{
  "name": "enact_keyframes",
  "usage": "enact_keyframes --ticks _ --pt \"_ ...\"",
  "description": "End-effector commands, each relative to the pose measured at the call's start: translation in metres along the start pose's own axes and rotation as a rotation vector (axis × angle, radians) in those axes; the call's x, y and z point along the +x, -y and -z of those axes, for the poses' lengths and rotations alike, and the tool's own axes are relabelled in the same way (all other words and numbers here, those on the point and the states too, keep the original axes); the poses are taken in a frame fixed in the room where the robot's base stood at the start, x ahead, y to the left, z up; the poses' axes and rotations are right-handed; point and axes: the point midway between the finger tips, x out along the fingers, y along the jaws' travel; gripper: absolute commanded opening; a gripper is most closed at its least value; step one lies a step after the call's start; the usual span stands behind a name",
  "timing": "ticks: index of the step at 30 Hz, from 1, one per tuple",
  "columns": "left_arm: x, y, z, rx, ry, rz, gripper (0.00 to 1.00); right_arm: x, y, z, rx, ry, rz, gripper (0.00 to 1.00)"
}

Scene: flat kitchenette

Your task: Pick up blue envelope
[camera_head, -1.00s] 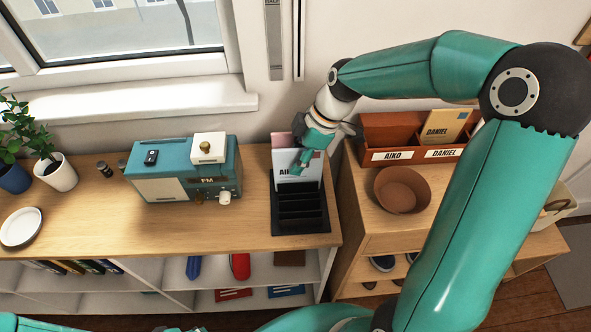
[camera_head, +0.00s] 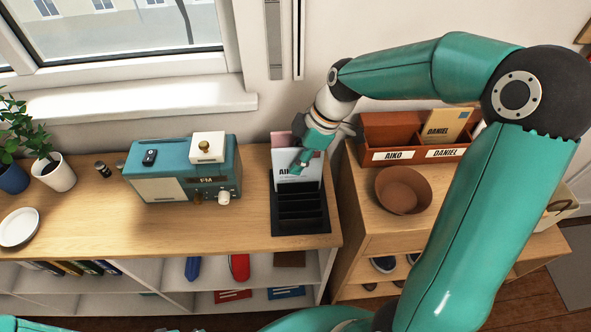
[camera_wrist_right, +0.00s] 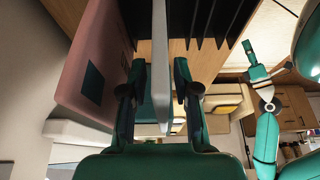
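A pale blue-grey envelope (camera_head: 311,182) with dark lettering stands upright in a black slotted rack (camera_head: 302,227) on the wooden counter. A pink envelope (camera_head: 281,142) stands behind it. My right gripper (camera_head: 300,163) is at the upper part of the pale envelope. In the right wrist view, the pale envelope (camera_wrist_right: 160,60) shows edge-on between the two fingers of my right gripper (camera_wrist_right: 160,75), with a gap on either side. The pink envelope (camera_wrist_right: 88,75) is outside the fingers, to the left.
A teal radio (camera_head: 184,172) with a white box (camera_head: 208,147) on top stands left of the rack. To the right are a brown letter sorter (camera_head: 391,128) and a round brown bowl (camera_head: 403,190). The wall is close behind. The rack's front slots look empty.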

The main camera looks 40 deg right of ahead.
Motion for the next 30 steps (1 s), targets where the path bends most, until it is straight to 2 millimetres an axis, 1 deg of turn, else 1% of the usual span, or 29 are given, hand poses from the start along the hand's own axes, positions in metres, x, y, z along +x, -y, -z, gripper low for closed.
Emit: enact_keyframes --ticks 1,4,16,23,24,26,30 --pt "0.000 0.000 0.000 0.000 0.000 0.000 0.40 0.000 0.000 0.000 0.000 0.000 0.000 0.17" --pt "0.000 0.000 0.000 0.000 0.000 0.000 0.40 0.000 0.000 0.000 0.000 0.000 0.000 0.00" --pt "-0.001 0.000 0.000 0.000 0.000 0.000 0.40 0.000 0.000 0.001 -0.001 0.000 0.000 0.00" --pt "-0.009 -0.003 0.000 0.000 0.000 0.000 0.40 -0.005 0.000 0.003 -0.001 0.000 0.001 0.00" --pt "-0.011 -0.004 0.000 0.000 0.000 0.000 0.40 -0.007 0.000 0.004 0.000 0.000 0.001 0.00" --pt "-0.008 -0.003 0.000 0.000 -0.001 0.000 0.40 -0.010 -0.001 0.005 -0.003 -0.001 -0.003 0.00" --pt "-0.006 -0.002 0.000 0.000 0.000 0.000 0.40 -0.029 -0.001 0.013 -0.003 -0.002 -0.004 0.00"
